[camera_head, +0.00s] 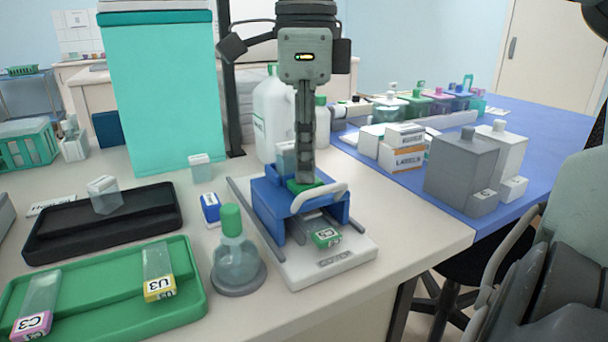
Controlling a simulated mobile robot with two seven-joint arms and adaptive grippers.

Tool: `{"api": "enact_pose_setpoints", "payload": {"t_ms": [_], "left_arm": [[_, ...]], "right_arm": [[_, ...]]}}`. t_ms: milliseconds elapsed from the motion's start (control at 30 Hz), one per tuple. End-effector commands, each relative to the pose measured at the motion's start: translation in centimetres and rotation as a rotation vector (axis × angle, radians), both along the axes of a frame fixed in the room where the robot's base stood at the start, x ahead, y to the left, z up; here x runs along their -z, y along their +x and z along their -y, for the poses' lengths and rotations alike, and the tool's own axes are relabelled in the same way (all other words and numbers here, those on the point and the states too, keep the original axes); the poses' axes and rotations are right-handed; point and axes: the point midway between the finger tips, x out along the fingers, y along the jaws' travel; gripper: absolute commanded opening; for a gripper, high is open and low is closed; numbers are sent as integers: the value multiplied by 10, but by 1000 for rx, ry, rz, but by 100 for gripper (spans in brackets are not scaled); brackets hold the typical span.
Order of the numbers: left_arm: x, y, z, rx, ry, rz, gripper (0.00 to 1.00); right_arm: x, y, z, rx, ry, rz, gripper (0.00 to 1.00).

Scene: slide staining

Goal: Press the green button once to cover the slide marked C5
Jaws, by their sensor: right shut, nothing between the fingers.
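My right gripper (305,178) is in the middle of the view, pointing straight down with its fingers shut and empty. Its fingertips are at the green button (296,187) on top of the blue device (270,204) and hide part of it. They appear to touch the button; I cannot tell whether it is pressed down. A slide with a green label (326,237), which seems to read C5, lies on the white base (340,258) under the front of the device. The device's frame hides the far end of the slide. My left gripper is not in view.
A green-capped flask (234,255) stands just left of the device. A green tray (105,304) holds slides marked C3 and U3, with a black tray (75,232) behind it. Bottles and boxes stand on the blue mat (535,125) at right.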

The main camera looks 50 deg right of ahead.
Motion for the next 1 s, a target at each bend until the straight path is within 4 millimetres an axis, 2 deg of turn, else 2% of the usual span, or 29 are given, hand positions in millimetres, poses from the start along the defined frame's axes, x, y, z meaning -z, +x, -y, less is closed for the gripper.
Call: {"api": "enact_pose_setpoints", "payload": {"t_ms": [267, 833, 1000], "left_arm": [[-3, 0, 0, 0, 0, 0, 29], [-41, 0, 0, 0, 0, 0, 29], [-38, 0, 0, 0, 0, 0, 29]], "right_arm": [[-2, 0, 0, 0, 0, -1, 0], [-48, 0, 0, 0, 0, -1, 0], [-59, 0, 0, 1, -1, 0, 0]]}}
